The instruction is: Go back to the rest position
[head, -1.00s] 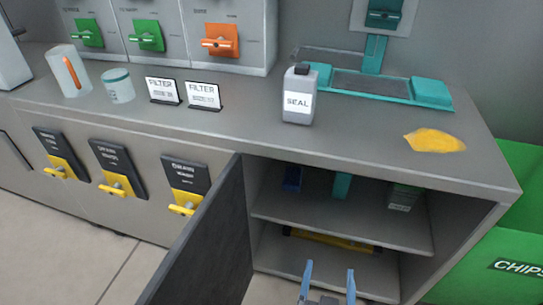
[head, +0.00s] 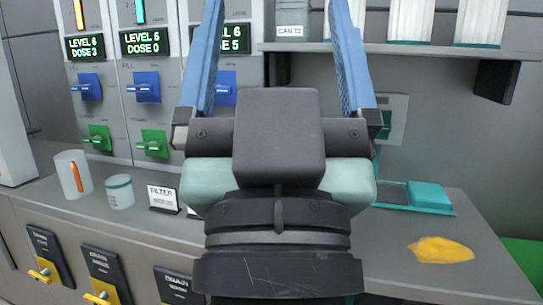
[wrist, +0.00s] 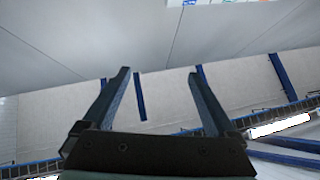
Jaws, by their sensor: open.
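My gripper (head: 277,8) is raised in front of the head camera, its two blue fingers pointing up and spread wide apart. Nothing is between them. It also shows in the wrist view (wrist: 158,73), open and empty, facing a pale ceiling or wall with blue beams. My gripper and wrist cover the middle of the head view and hide part of the counter, including the spot where the SEAL bottle stood.
The counter (head: 420,215) holds a cup with an orange stick (head: 73,175), a small jar (head: 119,191), a FILTER sign (head: 162,197), a teal device (head: 428,196) and a yellow patch (head: 440,250). A shelf (head: 430,48) hangs at upper right. Dispenser panels (head: 118,105) stand behind.

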